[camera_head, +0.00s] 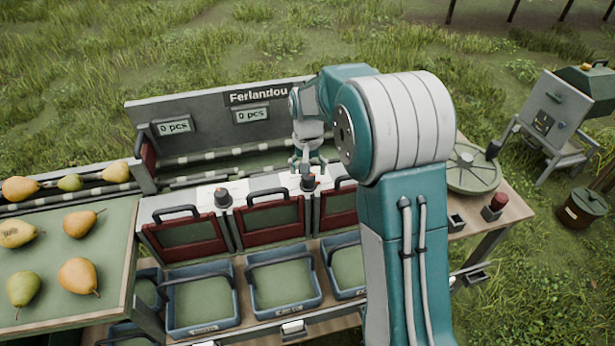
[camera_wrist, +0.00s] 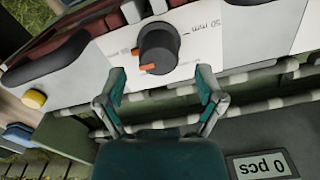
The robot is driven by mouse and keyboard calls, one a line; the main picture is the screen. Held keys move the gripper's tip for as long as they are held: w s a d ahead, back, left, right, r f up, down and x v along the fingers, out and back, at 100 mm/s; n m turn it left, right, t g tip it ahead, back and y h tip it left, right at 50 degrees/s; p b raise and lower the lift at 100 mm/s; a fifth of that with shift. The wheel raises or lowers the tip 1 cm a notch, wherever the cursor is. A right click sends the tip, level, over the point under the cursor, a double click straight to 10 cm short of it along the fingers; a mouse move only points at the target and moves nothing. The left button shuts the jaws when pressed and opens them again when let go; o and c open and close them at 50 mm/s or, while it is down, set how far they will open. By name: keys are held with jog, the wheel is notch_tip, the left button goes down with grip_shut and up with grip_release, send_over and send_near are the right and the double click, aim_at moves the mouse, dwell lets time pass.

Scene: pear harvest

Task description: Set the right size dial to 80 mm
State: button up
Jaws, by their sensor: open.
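The right size dial (camera_head: 308,182) is a dark knob on the white panel between two red-framed bins. In the wrist view the dial (camera_wrist: 158,47) is close, with orange marks on its left and lower-left side. A "50 mm" label is readable to its right; print on its left is too small to read. My gripper (camera_head: 308,165) is just above and behind the dial in the head view. In the wrist view my gripper (camera_wrist: 160,75) has its fingers spread, with the dial beyond the gap between the tips. It holds nothing, and contact with the dial is not visible.
The left dial (camera_head: 222,197) stands on the same panel. Dark handles (camera_head: 268,192) rise beside the dials. Blue crates (camera_head: 202,300) sit below. Pears (camera_head: 78,277) lie on the green table at left. Behind are the roller conveyor and the Ferlandou sign (camera_head: 258,96).

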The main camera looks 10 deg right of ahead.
notch_tip(320, 180, up, 9)
dwell(0.6)
jog(key=s+r+n+t, duration=0.1)
jog(key=s+r, duration=0.3)
jog(key=s, duration=0.3)
jog(key=s+r+n+t, duration=0.1)
jog(key=s+r+t, duration=0.1)
jog(key=s+r, duration=0.45)
jog(key=s+f+n+t, duration=0.1)
jog(key=s+f, duration=0.3)
jog(key=s, duration=1.2)
jog(key=shift+t, duration=0.8)
